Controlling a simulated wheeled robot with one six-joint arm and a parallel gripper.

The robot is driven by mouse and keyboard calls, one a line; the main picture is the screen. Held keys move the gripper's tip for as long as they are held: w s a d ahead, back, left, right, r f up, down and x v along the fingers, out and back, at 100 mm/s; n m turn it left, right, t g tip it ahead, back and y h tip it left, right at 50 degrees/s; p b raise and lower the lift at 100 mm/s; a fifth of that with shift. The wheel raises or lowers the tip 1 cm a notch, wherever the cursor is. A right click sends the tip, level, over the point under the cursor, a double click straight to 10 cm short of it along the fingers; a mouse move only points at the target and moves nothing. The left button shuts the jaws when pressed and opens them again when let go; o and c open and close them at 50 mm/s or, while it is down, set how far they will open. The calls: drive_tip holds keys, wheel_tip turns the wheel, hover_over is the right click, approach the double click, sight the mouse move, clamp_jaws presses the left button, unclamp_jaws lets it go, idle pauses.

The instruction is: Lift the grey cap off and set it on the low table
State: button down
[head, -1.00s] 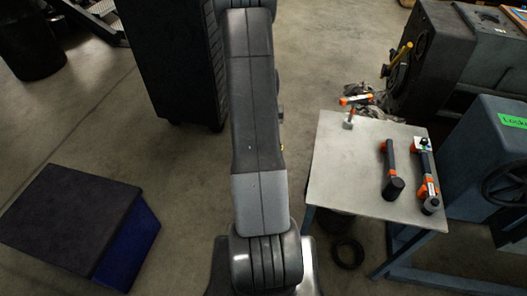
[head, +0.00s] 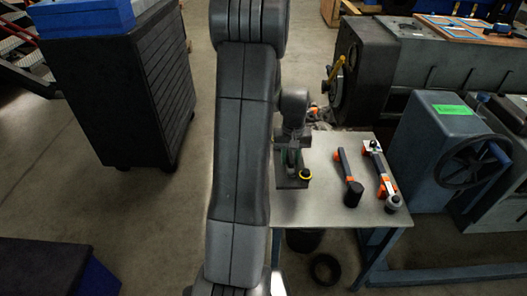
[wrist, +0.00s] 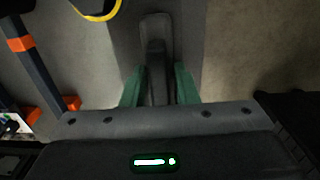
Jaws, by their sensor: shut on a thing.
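My gripper (wrist: 158,88) is shut on a dark grey piece with a rounded end (wrist: 156,30), which shows between its green fingers in the wrist view. It looks like the grey cap, but its full shape is unclear. In the head view my gripper (head: 291,160) is over the left part of the low table (head: 325,205), partly hidden by my arm. A dark patch lies under it; I cannot tell whether the piece touches the tabletop.
A black-ended tool with an orange band (head: 346,170) and a second orange-and-grey tool (head: 380,172) lie on the table's right part. A yellow ring (head: 305,175) shows beside my gripper. A blue machine with a handwheel (head: 473,164) stands right of the table.

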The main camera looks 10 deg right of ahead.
sight(302, 168)
drive_tip(key=s+d, duration=0.2)
drive_tip(key=d, duration=0.1)
drive_tip(key=shift+s+d, duration=0.25)
drive_tip(key=shift+s+d+f+m, duration=0.2)
drive_tip(key=shift+d+m, duration=0.05)
drive_tip(key=shift+m, duration=0.05)
drive_tip(key=shift+f+b, duration=2.45)
drive_tip(key=shift+f, duration=0.8)
drive_tip(key=c, duration=1.1)
unclamp_jaws()
drive_tip(key=shift+o, duration=0.3)
drive_tip(key=shift+a, duration=0.1)
